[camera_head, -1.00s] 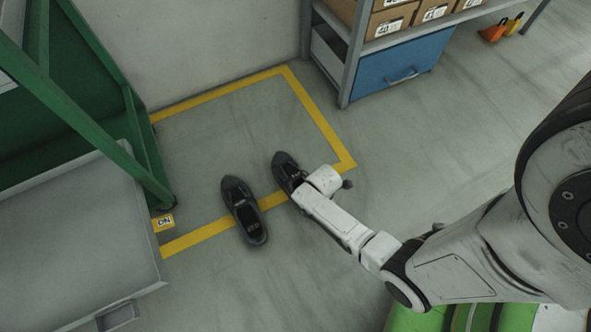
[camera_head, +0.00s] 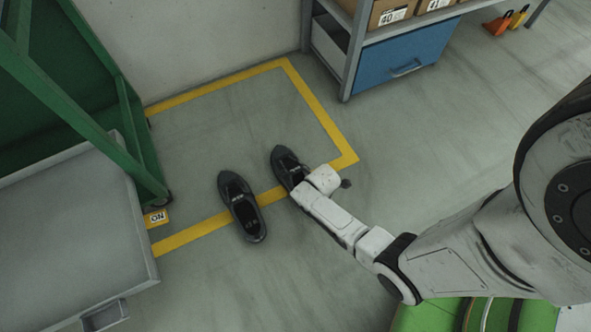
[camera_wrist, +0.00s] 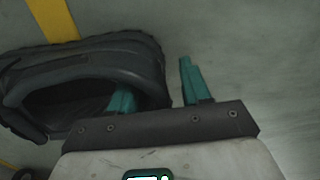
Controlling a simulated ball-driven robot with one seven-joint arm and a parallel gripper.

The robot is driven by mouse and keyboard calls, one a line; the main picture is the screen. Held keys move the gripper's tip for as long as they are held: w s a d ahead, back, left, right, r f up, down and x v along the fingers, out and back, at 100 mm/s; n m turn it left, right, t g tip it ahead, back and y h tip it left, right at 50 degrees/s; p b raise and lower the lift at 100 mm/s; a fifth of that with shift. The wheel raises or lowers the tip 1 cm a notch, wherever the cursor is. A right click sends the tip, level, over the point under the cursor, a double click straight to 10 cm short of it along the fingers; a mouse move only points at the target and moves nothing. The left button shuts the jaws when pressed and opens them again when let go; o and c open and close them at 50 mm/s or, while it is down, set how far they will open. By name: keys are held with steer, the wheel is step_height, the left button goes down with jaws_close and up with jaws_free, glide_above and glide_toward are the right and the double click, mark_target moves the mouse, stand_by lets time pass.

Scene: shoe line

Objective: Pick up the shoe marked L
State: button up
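Two dark shoes lie on the floor by the yellow line: a left shoe (camera_head: 242,207) and a right shoe (camera_head: 286,166). Small pale marks show inside the left shoe, but I cannot read an L on either. My arm's end is over the heel end of the right shoe and hides it in the head view. In the wrist view, a dark shoe (camera_wrist: 150,62) is at my gripper (camera_wrist: 154,78). Its two teal fingers are apart, one at the shoe's opening and one outside, with the shoe's wall between them. I cannot tell whether they touch it.
Yellow tape (camera_head: 325,118) marks a floor area. A green frame (camera_head: 130,150) and grey bin (camera_head: 70,235) stand at left. A shelf with boxes (camera_head: 390,14) and a blue drawer (camera_head: 405,60) is at the top.

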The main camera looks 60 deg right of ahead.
jaws_close()
steer(key=shift+r, duration=0.1)
stand_by(0.5)
